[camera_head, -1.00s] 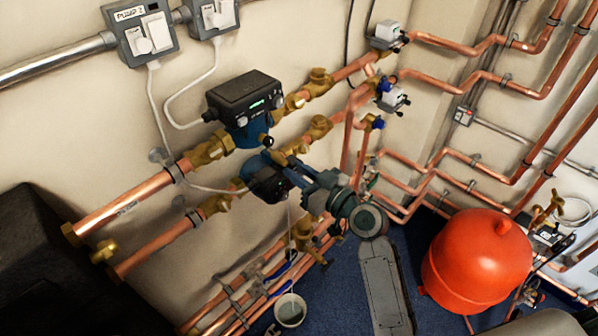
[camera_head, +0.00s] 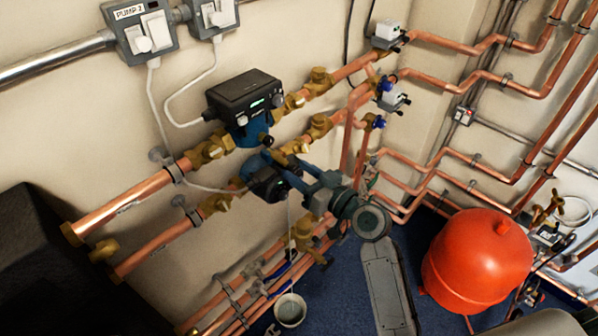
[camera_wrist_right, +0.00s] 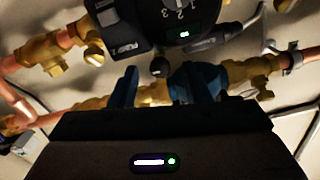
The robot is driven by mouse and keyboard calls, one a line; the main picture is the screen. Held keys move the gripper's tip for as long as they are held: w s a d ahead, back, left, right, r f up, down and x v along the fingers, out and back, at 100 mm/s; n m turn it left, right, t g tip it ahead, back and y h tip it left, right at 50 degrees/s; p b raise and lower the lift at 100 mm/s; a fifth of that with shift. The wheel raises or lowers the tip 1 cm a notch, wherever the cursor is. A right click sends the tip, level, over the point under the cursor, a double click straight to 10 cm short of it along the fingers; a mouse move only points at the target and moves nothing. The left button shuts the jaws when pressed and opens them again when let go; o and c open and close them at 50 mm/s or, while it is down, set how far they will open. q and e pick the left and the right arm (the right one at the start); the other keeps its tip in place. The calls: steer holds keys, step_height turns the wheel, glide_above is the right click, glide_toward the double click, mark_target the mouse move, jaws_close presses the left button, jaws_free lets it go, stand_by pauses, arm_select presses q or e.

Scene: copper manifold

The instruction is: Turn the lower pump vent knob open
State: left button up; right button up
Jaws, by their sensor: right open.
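The lower pump (camera_head: 268,182) has a black head and a blue body and sits on the lower copper pipe, partly behind my right arm. In the right wrist view its black head (camera_wrist_right: 185,25) shows a dial and a green light. A small dark round knob (camera_wrist_right: 159,67) sticks out beside the head, and I see it between my fingertips. My right gripper (camera_head: 286,168) is at the pump, its blue fingers apart with nothing gripped; they also show in the wrist view (camera_wrist_right: 165,88). I cannot tell whether the fingers touch the knob. My left gripper is out of view.
The upper pump (camera_head: 245,102) sits close above on the parallel pipe. Brass valves (camera_head: 320,125) flank both pumps. A thin white cable (camera_head: 213,188) runs near the lower pump. A white bucket (camera_head: 290,310) and a red tank (camera_head: 478,262) stand below and to the right.

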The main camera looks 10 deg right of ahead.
steer(key=b+v, duration=0.3)
steer(key=v, duration=0.7)
steer(key=shift+f, duration=0.1)
steer(key=w+d+f+m+g+h, duration=0.1)
steer(key=d+f+h, duration=0.1)
steer(key=f, duration=0.6)
steer(key=w+d+f+m+g+h, duration=0.1)
steer(key=d+f+h, duration=0.15)
steer(key=f, duration=0.55)
steer(key=w+d+f+m+h, duration=0.1)
steer(key=w+d+f+m, duration=0.15)
steer(key=f, duration=0.55)
steer(key=s+d+f+g+h, duration=0.1)
steer(key=s+d+f+g, duration=0.15)
steer(key=f, duration=0.55)
steer(key=s+d+f+g+h, duration=0.1)
steer(key=s+f, duration=0.3)
steer(key=f, duration=0.5)
steer(key=s+d+f+g+h, duration=0.3)
steer(key=s+f+g, duration=0.3)
steer(key=s+f, duration=1.85)
steer(key=s+f+g, duration=0.2)
steer(key=s+f, duration=0.2)
steer(key=s, duration=0.9)
steer(key=shift+s+n, duration=0.35)
steer(key=shift+s, duration=0.05)
